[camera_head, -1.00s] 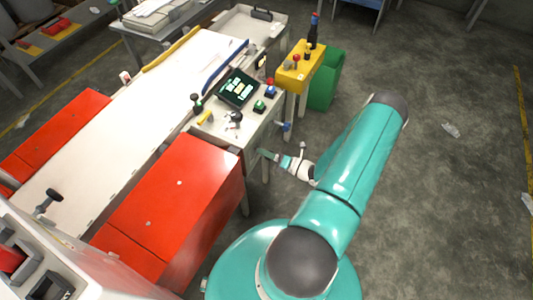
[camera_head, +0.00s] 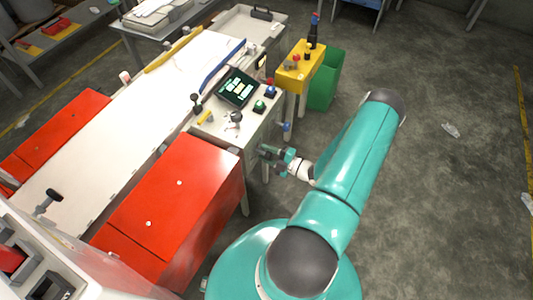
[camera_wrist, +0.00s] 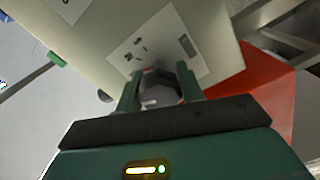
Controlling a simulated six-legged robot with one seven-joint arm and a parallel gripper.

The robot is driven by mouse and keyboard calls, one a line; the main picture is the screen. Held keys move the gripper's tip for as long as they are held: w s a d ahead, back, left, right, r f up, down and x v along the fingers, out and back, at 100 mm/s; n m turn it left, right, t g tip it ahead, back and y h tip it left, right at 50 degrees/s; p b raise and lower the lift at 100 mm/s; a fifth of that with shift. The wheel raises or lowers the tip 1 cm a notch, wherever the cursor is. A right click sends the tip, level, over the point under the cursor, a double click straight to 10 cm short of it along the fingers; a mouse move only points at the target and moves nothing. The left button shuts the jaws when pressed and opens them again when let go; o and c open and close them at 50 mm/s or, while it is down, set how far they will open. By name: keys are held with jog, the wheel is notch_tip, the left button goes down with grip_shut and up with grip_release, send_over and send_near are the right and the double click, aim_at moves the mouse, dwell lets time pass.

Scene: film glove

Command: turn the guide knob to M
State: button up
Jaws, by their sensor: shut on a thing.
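The guide knob (camera_wrist: 158,92) is a dark, faceted knob in front of a pale plate (camera_wrist: 150,38) on the machine's side in the wrist view. The plate bears small dark marks; I cannot read an M or tell where the knob points. My gripper (camera_wrist: 158,88) has a green finger on either side of the knob and is shut on it. In the head view my gripper (camera_head: 268,151) is at the right side of the white console (camera_head: 210,128), below its top. The knob is hidden there.
The red cabinet (camera_head: 195,185) stands close left of my gripper and also shows in the wrist view (camera_wrist: 274,98). A blue knob (camera_head: 286,126) juts from the console side just above. A yellow stand (camera_head: 298,75) and green bin (camera_head: 325,85) stand behind.

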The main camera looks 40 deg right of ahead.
jog(key=m, duration=0.6)
dwell(0.5)
jog(key=o, duration=1)
jog(key=shift+s, duration=0.1)
jog(key=v, duration=1.3)
jog(key=shift+s, duration=0.35)
